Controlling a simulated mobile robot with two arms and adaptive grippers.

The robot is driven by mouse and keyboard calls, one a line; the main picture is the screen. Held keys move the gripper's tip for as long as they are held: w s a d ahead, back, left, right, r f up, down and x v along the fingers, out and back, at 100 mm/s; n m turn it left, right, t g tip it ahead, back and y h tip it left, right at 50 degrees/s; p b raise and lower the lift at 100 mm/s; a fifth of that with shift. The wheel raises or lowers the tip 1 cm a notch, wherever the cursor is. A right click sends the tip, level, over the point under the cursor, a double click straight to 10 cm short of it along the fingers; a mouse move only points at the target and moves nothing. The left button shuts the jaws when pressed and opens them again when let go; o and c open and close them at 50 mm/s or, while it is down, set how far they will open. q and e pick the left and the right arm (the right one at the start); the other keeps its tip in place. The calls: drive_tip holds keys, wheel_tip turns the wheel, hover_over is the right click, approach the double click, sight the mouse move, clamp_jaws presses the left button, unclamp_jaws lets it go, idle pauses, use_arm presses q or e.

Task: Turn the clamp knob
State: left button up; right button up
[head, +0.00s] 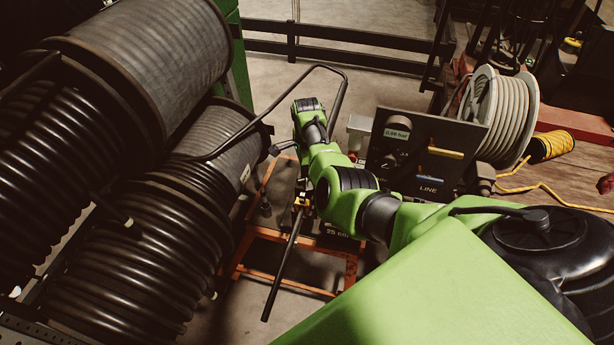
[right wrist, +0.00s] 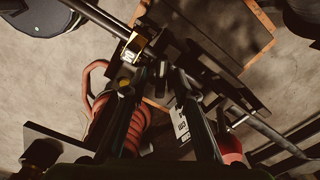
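My right arm reaches in from the lower right in the head view. Its gripper (head: 302,186) points down beside the orange-framed crimper, partly hidden by my arm. In the right wrist view, the right gripper's (right wrist: 156,78) two dark fingers stand apart with a gap between their tips. Dark machine parts lie beyond the tips; whether they touch is unclear. A black lever (head: 284,266) with a yellow-gold collar (right wrist: 136,46) is close to the left fingertip. I cannot pick out the clamp knob with certainty among the dark parts. My left gripper is not in view.
Large black hose reels (head: 140,240) fill the left. A gauge panel (head: 425,150) with yellow and blue handles stands right of my arm. A white hose reel (head: 500,115) is behind it. Red coiled hose (right wrist: 133,130) lies below the gripper. Bare floor shows around the orange frame (head: 290,283).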

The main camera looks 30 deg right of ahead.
drive_tip(key=shift+r, duration=0.15)
wheel_tip(320, 180, up, 12)
idle(0.6)
idle(0.4)
